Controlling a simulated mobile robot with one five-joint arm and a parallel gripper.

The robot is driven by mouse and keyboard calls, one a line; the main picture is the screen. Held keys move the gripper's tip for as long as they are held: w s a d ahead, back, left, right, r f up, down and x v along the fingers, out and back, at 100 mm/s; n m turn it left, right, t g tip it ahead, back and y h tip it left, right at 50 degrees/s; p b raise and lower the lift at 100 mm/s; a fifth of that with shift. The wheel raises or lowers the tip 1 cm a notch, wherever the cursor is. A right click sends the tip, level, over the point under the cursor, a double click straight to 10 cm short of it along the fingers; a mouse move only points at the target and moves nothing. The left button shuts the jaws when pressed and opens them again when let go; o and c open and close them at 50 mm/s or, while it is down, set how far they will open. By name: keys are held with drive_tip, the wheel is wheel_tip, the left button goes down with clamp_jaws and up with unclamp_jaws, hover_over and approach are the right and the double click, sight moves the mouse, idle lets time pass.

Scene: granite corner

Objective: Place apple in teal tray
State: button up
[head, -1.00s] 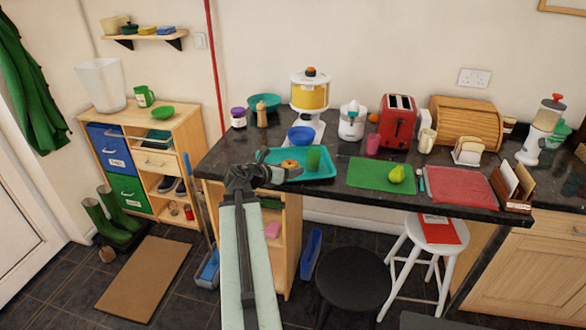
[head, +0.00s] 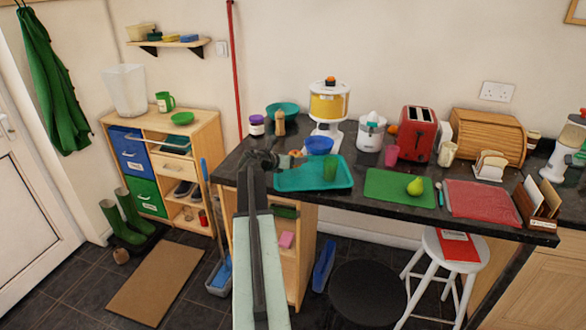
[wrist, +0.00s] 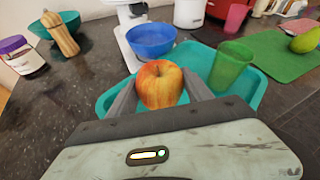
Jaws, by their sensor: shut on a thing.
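A red and yellow apple (wrist: 160,84) sits between the two fingers of my gripper (wrist: 160,92), which is shut on it. In the head view the apple (head: 295,153) and my gripper (head: 290,160) show at the back left corner of the teal tray (head: 290,183). In the wrist view the tray's rim (wrist: 258,96) shows behind and right of the apple. My gripper hides part of the tray, and I cannot tell the apple's height above it.
A green cup (head: 330,168) stands in the tray's right part. A blue bowl (head: 319,145) is just behind the tray. A wooden pepper mill (head: 279,123) and a purple-lidded jar (head: 257,125) stand at the back left. A green mat with a pear (head: 415,187) lies to the right.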

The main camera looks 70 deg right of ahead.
drive_tip(key=f+b, duration=0.4)
drive_tip(key=shift+w+d, duration=0.2)
drive_tip(key=shift+d, duration=0.1)
drive_tip(key=shift+r, duration=0.25)
drive_tip(key=shift+f, duration=0.15)
drive_tip(key=o, duration=1.5)
drive_tip(key=shift+c, duration=0.2)
drive_tip(key=shift+a+r+p, duration=0.1)
drive_tip(key=shift+r+p, duration=0.2)
drive_tip(key=shift+p, duration=0.1)
drive_tip(key=p+v, duration=0.4)
drive_tip(key=v, duration=0.7)
drive_tip(key=shift+w+a+r, duration=0.1)
drive_tip(key=shift+w+a, duration=0.05)
drive_tip(key=shift+a, duration=0.2)
